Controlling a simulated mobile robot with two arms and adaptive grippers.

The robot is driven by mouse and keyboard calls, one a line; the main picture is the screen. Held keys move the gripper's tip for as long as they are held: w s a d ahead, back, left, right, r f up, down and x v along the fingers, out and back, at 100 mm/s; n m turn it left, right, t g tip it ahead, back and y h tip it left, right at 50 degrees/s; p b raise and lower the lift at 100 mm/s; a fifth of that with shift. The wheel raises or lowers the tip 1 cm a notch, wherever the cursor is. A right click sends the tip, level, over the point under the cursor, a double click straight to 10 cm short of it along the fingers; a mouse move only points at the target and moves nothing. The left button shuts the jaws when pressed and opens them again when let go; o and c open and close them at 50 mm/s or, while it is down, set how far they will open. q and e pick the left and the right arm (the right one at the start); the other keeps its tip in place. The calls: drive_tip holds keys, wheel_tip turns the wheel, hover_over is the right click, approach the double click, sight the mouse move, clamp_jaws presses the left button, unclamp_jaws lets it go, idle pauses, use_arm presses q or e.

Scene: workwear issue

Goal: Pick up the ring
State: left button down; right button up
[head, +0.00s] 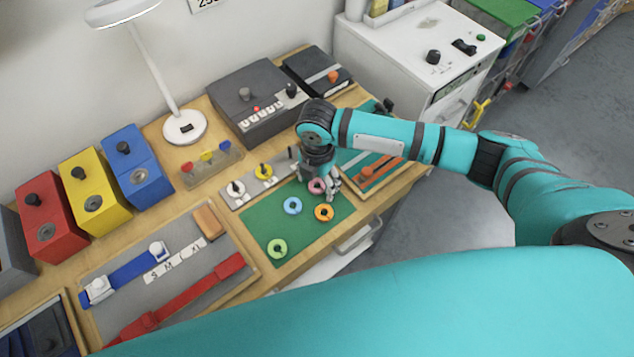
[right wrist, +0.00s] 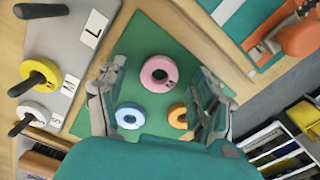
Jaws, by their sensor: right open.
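A pink ring (head: 316,186) lies on the green mat (head: 262,222). It also shows in the right wrist view (right wrist: 147,77), with a dark letter on it. My right gripper (head: 325,188) is open above the mat at the pink ring. In the right wrist view its two fingers stand apart on either side, with the ring seen between them and a little beyond. A blue ring (head: 292,205), an orange ring (head: 324,213) and a green ring (head: 277,249) also lie on the mat. My left gripper is not in view.
A grey board with pegs stands beside the mat; its pegs hold a white ring (head: 236,188) and a yellow ring (head: 263,171), and the peg by the L label is bare. A dark grey box (head: 262,95) stands behind. A tray with an orange strap (head: 380,172) lies right of the mat.

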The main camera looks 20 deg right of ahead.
drive_tip(key=c, duration=0.8)
drive_tip(key=shift+r, duration=0.1)
